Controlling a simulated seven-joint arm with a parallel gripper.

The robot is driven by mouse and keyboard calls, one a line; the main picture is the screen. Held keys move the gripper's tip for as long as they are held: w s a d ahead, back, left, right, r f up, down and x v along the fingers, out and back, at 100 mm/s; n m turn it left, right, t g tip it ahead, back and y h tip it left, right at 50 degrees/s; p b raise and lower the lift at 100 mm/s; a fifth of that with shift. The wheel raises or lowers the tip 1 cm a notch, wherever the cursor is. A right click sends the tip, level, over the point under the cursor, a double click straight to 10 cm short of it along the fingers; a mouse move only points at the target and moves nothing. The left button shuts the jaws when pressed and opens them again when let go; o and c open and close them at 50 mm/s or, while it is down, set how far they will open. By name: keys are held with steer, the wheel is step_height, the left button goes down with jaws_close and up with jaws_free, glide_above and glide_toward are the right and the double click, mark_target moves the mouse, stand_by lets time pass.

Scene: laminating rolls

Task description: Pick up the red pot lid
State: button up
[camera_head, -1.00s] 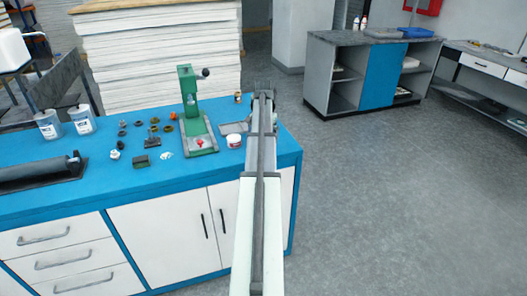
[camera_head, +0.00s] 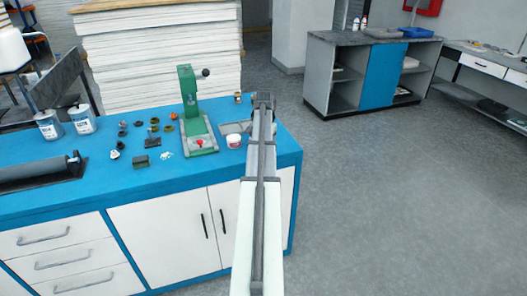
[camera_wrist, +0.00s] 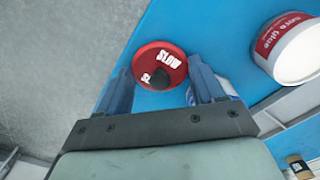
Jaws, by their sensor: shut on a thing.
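The red pot lid (camera_wrist: 165,58) is round, with white "SLOW" lettering and a dark knob. In the wrist view it sits between the two fingers of my gripper (camera_wrist: 163,70), at the edge of the blue bench top. My gripper is shut on the lid, its fingers at the lid's left and right sides. In the head view my gripper (camera_head: 264,99) is over the bench's right end, and I cannot make out the lid there. I cannot tell whether the lid touches the bench.
A white pot with a red label (camera_wrist: 296,50) stands right of my gripper in the wrist view. In the head view a green press (camera_head: 194,110) and several small parts stand to the left on the blue bench (camera_head: 190,182). Open floor (camera_head: 400,190) lies right.

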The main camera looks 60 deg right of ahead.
steer(key=c, duration=0.4)
steer(key=shift+o, duration=0.2)
step_height(320, 180, up, 9)
steer(key=shift+w+r, duration=0.1)
steer(key=shift+r, duration=0.05)
steer(key=w+a+r, duration=0.1)
steer(key=w, duration=1.2)
steer(key=shift+w+r, duration=0.2)
steer(key=shift+r, duration=0.05)
